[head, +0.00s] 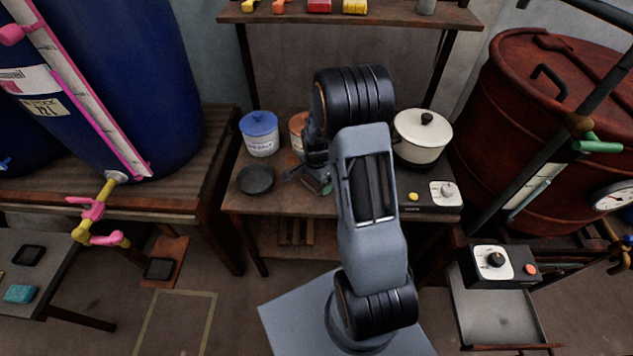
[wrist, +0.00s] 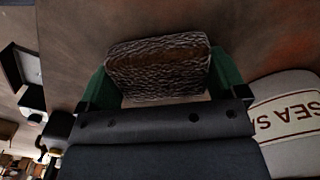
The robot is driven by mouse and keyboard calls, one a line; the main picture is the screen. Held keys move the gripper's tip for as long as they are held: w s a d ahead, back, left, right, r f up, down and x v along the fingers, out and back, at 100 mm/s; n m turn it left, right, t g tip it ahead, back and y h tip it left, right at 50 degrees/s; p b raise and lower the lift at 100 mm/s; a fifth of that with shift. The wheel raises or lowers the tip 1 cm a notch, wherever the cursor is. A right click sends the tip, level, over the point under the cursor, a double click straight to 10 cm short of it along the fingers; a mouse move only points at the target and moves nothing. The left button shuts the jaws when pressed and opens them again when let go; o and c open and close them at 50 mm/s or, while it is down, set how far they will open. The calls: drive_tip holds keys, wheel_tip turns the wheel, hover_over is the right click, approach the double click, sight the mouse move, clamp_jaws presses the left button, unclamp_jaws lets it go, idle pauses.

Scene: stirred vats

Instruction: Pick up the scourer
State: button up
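The scourer is a brown, coarse, ridged block (wrist: 160,68) in the upper middle of the wrist view. My gripper (wrist: 160,80) has its two green fingers along the scourer's left and right sides, with no gap visible on either side, so it looks shut on it. A brown surface lies behind the scourer; I cannot tell whether it still touches that surface. In the head view my gripper (head: 318,187) is low over the middle of the wooden bench (head: 290,203), largely hidden by my arm. The scourer cannot be made out there.
A cream pot (head: 422,137) sits on a hob (head: 425,195) to the right. A tub with red "SEA" lettering (wrist: 290,120) is close beside my gripper.

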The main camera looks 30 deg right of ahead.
drive_tip(key=c, duration=0.5)
drive_tip(key=shift+r, duration=0.1)
drive_tip(key=shift+r, duration=0.5)
wheel_tip(320, 180, up, 2)
drive_tip(key=shift+r, duration=0.25)
drive_tip(key=s+r, duration=0.2)
drive_tip(key=s+a+r, duration=0.1)
drive_tip(key=s+r, duration=0.1)
drive_tip(key=r, duration=0.1)
drive_tip(key=shift+s+p, duration=0.2)
drive_tip(key=shift+p, duration=0.15)
drive_tip(key=s+a+r, duration=0.2)
drive_tip(key=s+r, duration=0.2)
drive_tip(key=s, duration=0.5)
drive_tip(key=shift+s+r, duration=0.15)
